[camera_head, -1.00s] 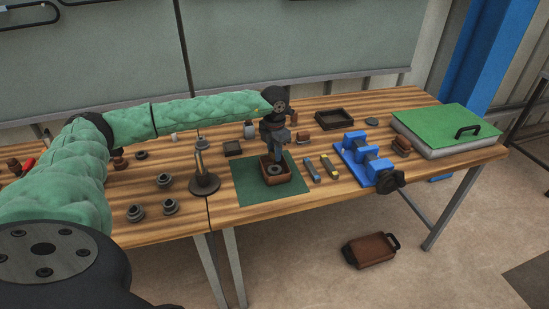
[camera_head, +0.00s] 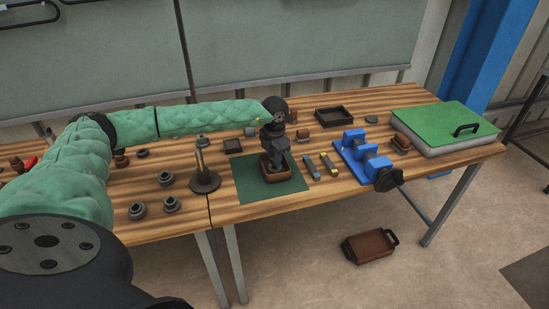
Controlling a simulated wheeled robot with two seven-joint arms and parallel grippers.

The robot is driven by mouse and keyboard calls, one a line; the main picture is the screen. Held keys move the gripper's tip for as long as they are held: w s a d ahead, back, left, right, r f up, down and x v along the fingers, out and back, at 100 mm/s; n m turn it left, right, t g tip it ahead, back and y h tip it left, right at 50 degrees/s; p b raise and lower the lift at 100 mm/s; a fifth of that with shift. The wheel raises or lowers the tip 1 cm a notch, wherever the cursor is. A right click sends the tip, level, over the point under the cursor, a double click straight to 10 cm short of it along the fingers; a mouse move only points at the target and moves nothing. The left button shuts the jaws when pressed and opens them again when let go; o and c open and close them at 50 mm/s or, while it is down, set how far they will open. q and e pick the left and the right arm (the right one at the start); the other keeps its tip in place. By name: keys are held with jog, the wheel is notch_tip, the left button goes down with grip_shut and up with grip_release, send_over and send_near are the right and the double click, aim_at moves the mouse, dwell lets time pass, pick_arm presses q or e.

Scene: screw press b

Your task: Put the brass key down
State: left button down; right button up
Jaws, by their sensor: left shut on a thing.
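My left gripper (camera_head: 277,158) points down over a small brown tray (camera_head: 277,177) on the green mat (camera_head: 256,197). It is shut, with its fingertips low inside the tray's outline. The brass key it holds is too small and too hidden by the fingers to make out. I cannot tell whether the key touches the tray's bottom. My right gripper is out of view.
A dark round stand with an upright post (camera_head: 204,181) is left of the mat. Two small bars (camera_head: 328,165) and a blue vise (camera_head: 361,157) are to its right. A green-lidded case (camera_head: 440,128) is at the far right. Several grey round parts lie at left.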

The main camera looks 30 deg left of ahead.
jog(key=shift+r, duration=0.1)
pick_arm(q)
jog(key=c, duration=1.2)
grip_release()
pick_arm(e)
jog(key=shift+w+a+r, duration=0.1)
pick_arm(q)
jog(key=shift+r, duration=0.1)
jog(key=shift+r, duration=0.25)
notch_tip(320, 180, up, 4)
jog(key=shift+b, duration=1)
notch_tip(320, 180, up, 8)
jog(key=shift+f+b, duration=0.25)
jog(key=shift+b, duration=0.9)
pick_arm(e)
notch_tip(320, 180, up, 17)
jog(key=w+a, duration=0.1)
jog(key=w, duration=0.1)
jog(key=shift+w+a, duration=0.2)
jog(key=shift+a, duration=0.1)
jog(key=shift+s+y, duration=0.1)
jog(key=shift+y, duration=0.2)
